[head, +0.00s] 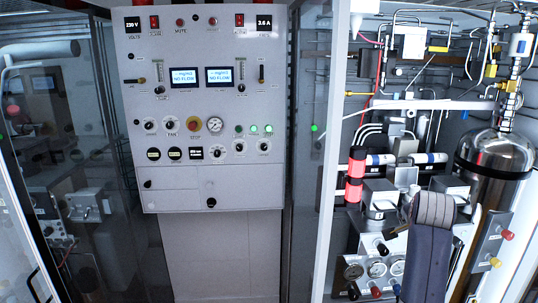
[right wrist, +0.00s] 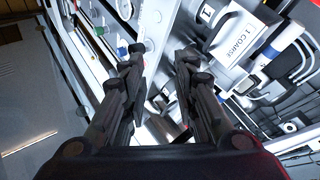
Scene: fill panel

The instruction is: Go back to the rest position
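The grey fill panel (head: 205,105) stands upright in the middle of the head view, with gauges, switches, knobs and two small displays. My right gripper (right wrist: 158,72) shows in the right wrist view, with its two dark fingers spread apart and nothing between them. Beyond the fingers are white fittings and a block labelled "1 COARSE" (right wrist: 235,38). A dark link of my right arm rises at the lower right of the head view, in front of the equipment; the fingers cannot be made out there. My left gripper is not in view.
Glass-fronted equipment stands at the left. Nothing stands before the panel.

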